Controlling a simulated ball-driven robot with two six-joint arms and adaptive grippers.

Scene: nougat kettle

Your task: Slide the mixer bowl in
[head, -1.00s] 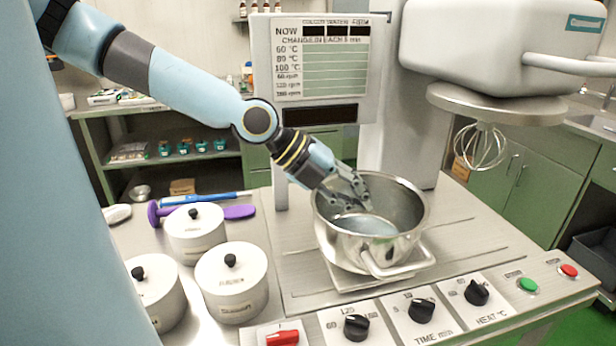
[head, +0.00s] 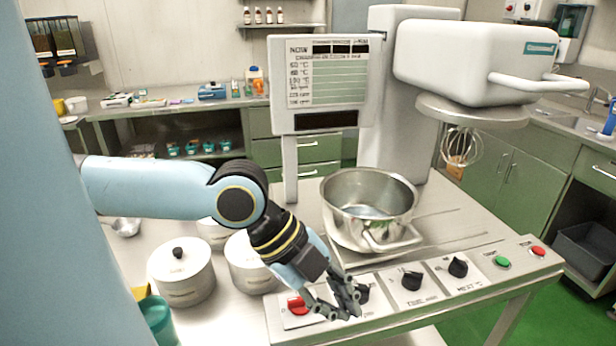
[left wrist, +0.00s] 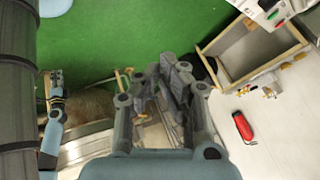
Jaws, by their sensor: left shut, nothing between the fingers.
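The mixer bowl (head: 345,212) is a shiny steel pot with a front handle. In the head view it stands upright on a square plate on the machine's steel deck, in front of the column. The whisk (head: 461,147) hangs under the mixer head (head: 470,60), to the right of the bowl and higher. My left gripper (head: 345,308) is shut and empty, in front of the bowl over the left part of the control panel, apart from the bowl. It fills the middle of the left wrist view (left wrist: 165,85). An arm at that view's left edge may be my right one; its jaws are unclear.
Several lidded white pots (head: 182,275) stand left of the machine, partly behind my left arm. The panel has a red switch (head: 298,304), black knobs (head: 458,267), a green button (head: 502,262) and a red button (head: 538,251). Deck right of the bowl is clear.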

